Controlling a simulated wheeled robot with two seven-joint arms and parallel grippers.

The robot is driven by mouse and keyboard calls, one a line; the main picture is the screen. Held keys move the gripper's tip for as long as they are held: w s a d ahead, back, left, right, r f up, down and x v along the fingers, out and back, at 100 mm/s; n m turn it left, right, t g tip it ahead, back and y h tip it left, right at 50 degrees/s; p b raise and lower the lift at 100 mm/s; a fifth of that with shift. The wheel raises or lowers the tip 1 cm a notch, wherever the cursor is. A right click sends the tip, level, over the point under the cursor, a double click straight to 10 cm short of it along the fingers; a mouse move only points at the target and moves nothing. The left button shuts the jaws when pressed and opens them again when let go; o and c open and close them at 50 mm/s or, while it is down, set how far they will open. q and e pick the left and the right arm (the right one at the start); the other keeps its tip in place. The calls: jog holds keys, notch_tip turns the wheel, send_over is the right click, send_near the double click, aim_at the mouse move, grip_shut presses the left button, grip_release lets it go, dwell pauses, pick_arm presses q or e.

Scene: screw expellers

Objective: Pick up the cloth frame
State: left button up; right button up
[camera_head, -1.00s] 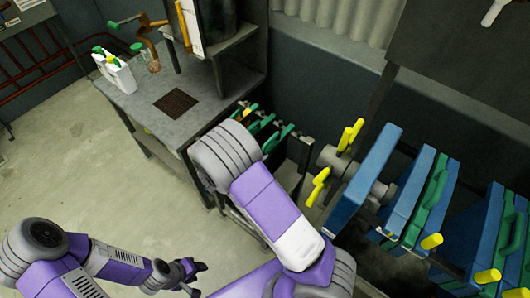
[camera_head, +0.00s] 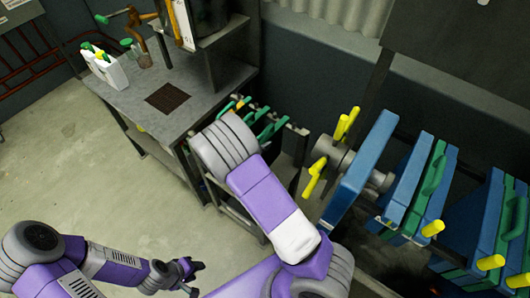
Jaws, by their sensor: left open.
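Several dark, thin frames with green handles (camera_head: 268,128) stand in a low rack beside the table; which of them is the cloth frame I cannot tell. Blue plates (camera_head: 408,178) with green handles and yellow knobs stand in a row on the right. My left gripper (camera_head: 194,268) is open and empty over the floor at the lower middle, well below and to the left of the rack. My right arm (camera_head: 268,205) crosses in front of the rack and hides part of it. My right gripper does not show.
A grey table (camera_head: 140,108) with a dark grate (camera_head: 172,98), white containers (camera_head: 103,66) and an orange-brown tool (camera_head: 140,28) stands at upper left. A grey shaft with yellow handles (camera_head: 342,125) juts out beside the blue plates. Bare floor (camera_head: 80,170) lies at left.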

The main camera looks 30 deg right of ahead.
grip_shut()
